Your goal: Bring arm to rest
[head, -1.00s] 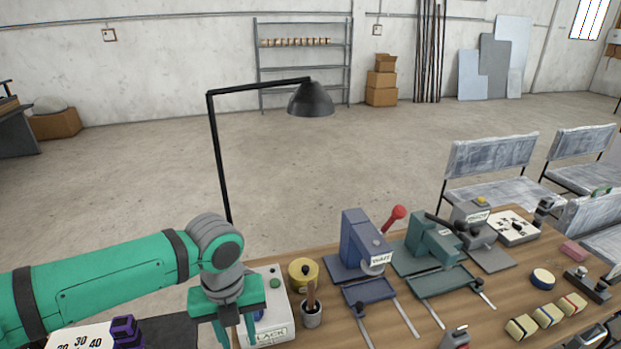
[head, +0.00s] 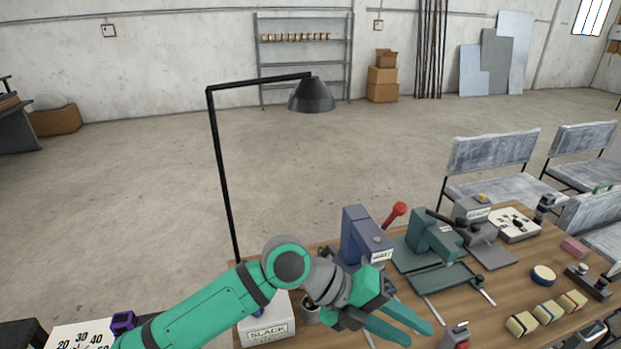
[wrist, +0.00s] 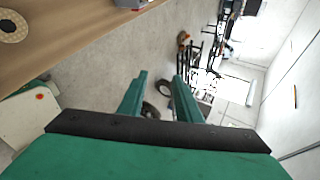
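My gripper (head: 421,334) is green and reaches over the wooden table (head: 500,290), its fingers pointing to the lower right in the head view. In the wrist view, the two fingers of my gripper (wrist: 158,92) stand apart with a gap between them and nothing held. My green arm crosses the lower middle of the head view. It hides part of the blue press (head: 361,236) and most of the small cup (head: 311,315).
A white box marked SLACK (head: 266,331) sits beside my arm. A teal press (head: 433,238) and a red-topped block (head: 460,335) stand near my gripper. A black lamp (head: 312,96) rises behind the table.

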